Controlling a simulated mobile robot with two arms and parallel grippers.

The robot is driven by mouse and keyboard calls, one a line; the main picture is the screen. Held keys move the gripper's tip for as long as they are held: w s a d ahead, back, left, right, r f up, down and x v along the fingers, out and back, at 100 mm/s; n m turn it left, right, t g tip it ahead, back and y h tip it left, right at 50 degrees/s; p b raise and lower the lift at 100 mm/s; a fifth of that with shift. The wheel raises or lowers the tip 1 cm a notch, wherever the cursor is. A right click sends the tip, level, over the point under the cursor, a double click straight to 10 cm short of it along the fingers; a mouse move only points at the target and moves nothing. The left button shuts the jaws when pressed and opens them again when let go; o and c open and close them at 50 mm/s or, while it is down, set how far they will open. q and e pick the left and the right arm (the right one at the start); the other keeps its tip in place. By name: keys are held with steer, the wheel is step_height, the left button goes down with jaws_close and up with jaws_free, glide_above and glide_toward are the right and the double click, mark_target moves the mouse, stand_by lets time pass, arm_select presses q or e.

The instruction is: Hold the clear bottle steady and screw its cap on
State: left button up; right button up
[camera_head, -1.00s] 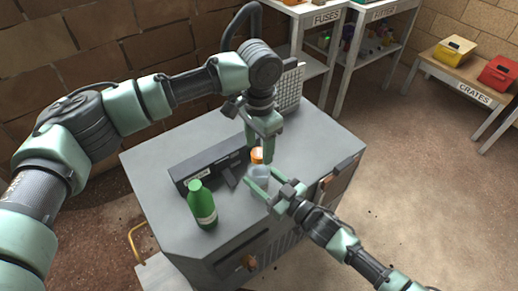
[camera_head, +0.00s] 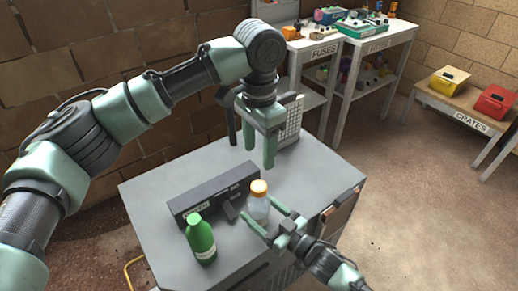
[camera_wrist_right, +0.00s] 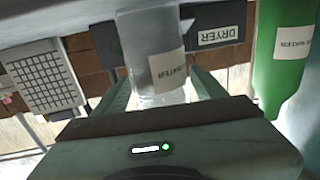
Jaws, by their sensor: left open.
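How tightly the cap sits cannot be told. My right gripper (camera_head: 259,206) has a finger on either side of the bottle, and the fingers appear to meet its sides.
A green bottle (camera_head: 202,241) stands left of the clear one. A dark box labelled DRYER (camera_head: 190,205) lies just behind both. A pale gridded panel (camera_head: 290,117) stands at the cabinet's back edge. Shelves and crates stand beyond. The cabinet top's right side is clear.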

mark_target(267, 216)
stand_by(0.3)
steer(key=v, duration=0.7)
steer(key=shift+s+d+r, duration=0.1)
steer(key=shift+s+d, duration=0.2)
steer(key=shift+d, duration=0.05)
